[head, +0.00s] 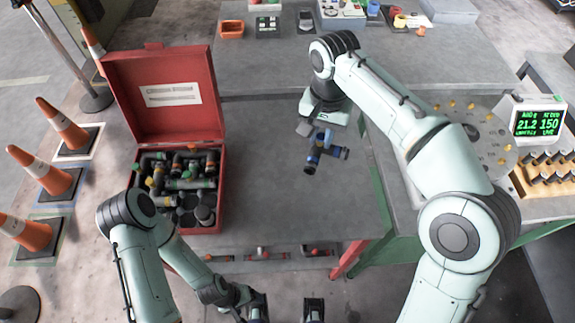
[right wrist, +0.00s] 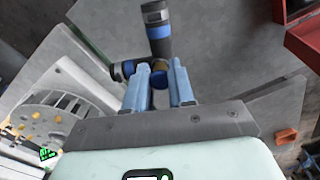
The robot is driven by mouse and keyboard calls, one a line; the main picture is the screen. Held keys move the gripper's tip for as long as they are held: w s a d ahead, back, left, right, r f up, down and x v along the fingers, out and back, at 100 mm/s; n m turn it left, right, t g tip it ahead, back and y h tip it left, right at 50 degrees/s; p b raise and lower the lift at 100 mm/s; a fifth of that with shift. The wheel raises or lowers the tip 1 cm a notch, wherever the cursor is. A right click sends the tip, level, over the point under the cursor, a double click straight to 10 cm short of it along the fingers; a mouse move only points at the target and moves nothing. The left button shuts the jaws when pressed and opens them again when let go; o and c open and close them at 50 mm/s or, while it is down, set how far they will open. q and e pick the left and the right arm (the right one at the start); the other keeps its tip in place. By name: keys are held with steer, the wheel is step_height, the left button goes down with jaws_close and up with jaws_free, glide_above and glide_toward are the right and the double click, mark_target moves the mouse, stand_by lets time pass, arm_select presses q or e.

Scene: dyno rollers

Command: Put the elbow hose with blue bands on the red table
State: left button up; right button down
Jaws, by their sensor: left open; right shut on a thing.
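The dark elbow hose with blue bands (head: 312,160) is over the grey top of the middle table (head: 270,200), right of the red case. I cannot tell whether it touches the tabletop. My right gripper (head: 324,137) is shut on it. In the right wrist view the hose (right wrist: 157,42) has one arm pointing up the picture and one to the left, with the right gripper's fingers (right wrist: 161,88) at its bend. A red frame piece (head: 350,259) shows below the middle table's front right corner. My left gripper (head: 286,311) is open and empty at the bottom edge.
An open red case (head: 222,190) full of hose fittings stands on the left. A green-edged table at right holds a round plate (head: 480,135) and a display (head: 538,122). The middle tabletop is largely clear. Orange cones (head: 62,125) stand on the floor.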

steer(key=shift+f+b, duration=1.55)
steer(key=shift+f, duration=7.75)
arm_select(q)
steer(key=f, duration=0.2)
steer(key=s+f, duration=0.1)
steer(key=shift+s+f, duration=0.2)
steer(key=shift+f, duration=0.15)
arm_select(e)
steer(key=c, duration=1.4)
jaws_free()
steer(key=shift+a+f, duration=0.1)
steer(key=o, duration=0.4)
arm_select(q)
steer(key=shift+f, duration=0.1)
arm_select(e)
steer(key=shift+o, duration=0.2)
